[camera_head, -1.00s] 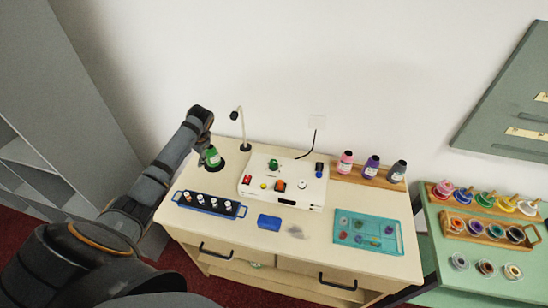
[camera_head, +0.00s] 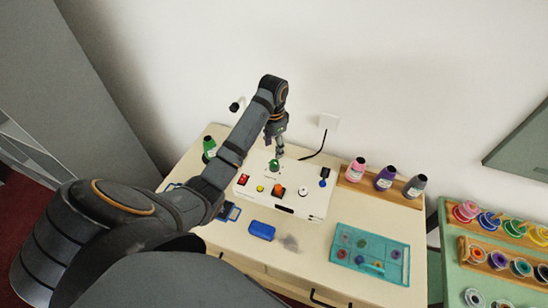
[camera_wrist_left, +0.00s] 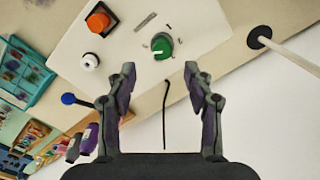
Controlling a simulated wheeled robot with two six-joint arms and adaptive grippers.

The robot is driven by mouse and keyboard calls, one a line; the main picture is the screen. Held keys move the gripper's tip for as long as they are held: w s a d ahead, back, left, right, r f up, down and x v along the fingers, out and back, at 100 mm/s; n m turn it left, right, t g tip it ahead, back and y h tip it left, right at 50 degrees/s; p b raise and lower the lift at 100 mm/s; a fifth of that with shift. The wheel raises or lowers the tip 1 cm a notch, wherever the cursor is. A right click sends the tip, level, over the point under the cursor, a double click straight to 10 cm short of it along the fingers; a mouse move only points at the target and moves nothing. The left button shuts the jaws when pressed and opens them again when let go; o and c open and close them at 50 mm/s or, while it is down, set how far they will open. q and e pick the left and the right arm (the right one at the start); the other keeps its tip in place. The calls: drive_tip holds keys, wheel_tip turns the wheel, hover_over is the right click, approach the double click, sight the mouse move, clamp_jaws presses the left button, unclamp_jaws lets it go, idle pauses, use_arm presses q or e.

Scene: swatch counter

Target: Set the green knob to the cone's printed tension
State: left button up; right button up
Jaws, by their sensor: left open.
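The green knob (camera_head: 274,165) sits at the back of the white control panel (camera_head: 250,205). In the left wrist view the knob (camera_wrist_left: 162,48) shows a pale pointer mark, with small dark marks around it. My left gripper (camera_head: 279,152) is just above the knob in the head view. In the left wrist view its two fingers (camera_wrist_left: 160,75) are spread and empty, with the knob beyond the gap. A green cone (camera_head: 209,148) with a white label stands at the counter's left; its print is too small to read. My right gripper is not in view.
The panel also carries a red switch (camera_head: 243,179), an orange knob (camera_head: 277,191), a white knob (camera_head: 302,192) and a blue-tipped lever (camera_head: 323,183). A blue block (camera_head: 262,230) and teal tray (camera_head: 335,235) lie in front. Pink (camera_head: 357,170), purple and grey cones stand right.

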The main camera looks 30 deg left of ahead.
sight(274, 162)
use_arm(q)
drive_tip(key=f+b, duration=0.1)
drive_tip(key=f, duration=0.1)
drive_tip(key=f+b, duration=0.2)
drive_tip(key=f, duration=0.1)
drive_tip(key=w+f+b, duration=0.1)
drive_tip(key=f, duration=0.1)
drive_tip(key=shift+f+b, duration=0.15)
drive_tip(key=shift+b, duration=0.15)
drive_tip(key=shift+s+f, duration=0.1)
drive_tip(key=shift+f, duration=0.4)
drive_tip(key=c, duration=0.4)
clamp_jaws()
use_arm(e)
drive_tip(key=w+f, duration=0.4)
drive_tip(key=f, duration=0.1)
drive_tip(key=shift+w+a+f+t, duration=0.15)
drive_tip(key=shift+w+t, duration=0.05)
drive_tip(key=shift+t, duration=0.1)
